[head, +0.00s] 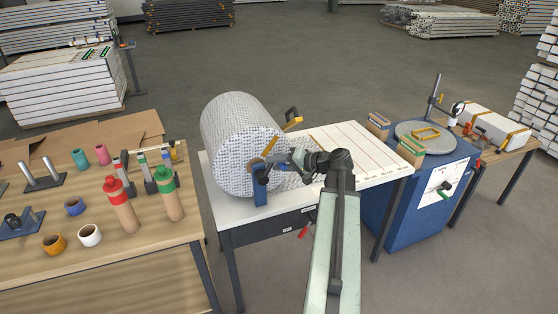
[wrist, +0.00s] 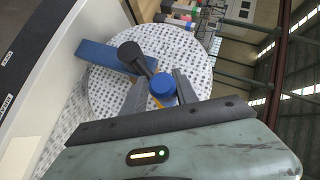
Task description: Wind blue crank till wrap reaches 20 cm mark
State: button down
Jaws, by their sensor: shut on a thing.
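A large roll of white, black-patterned wrap (head: 236,120) lies on the white table (head: 217,172). A blue upright bracket (head: 260,192) stands at its near end; it also shows in the wrist view (wrist: 105,55). In the wrist view, the crank has a dark hub (wrist: 131,52), a short dark arm and a blue knob (wrist: 163,86). My gripper (wrist: 159,89) is shut on the blue knob. In the head view, my gripper (head: 275,158) is at the roll's near end. Marked lines (head: 345,145) cross the tabletop right of the roll; their labels are too small to read.
A wooden bench (head: 120,245) with bottles, cups and rolls stands at left. A blue cabinet (head: 400,205) with a round grey top stands at right. A red handle (head: 303,232) juts from the white table's front. The marked tabletop looks clear.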

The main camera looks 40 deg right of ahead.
jog(key=shift+a+f, duration=0.1)
jog(key=shift+a, duration=0.35)
jog(key=c, duration=1.2)
grip_release()
jog(key=shift+w, duration=0.15)
jog(key=p+v, duration=0.3)
jog(key=v, duration=0.4)
jog(key=shift+s+d, duration=0.25)
jog(key=shift+d, duration=0.05)
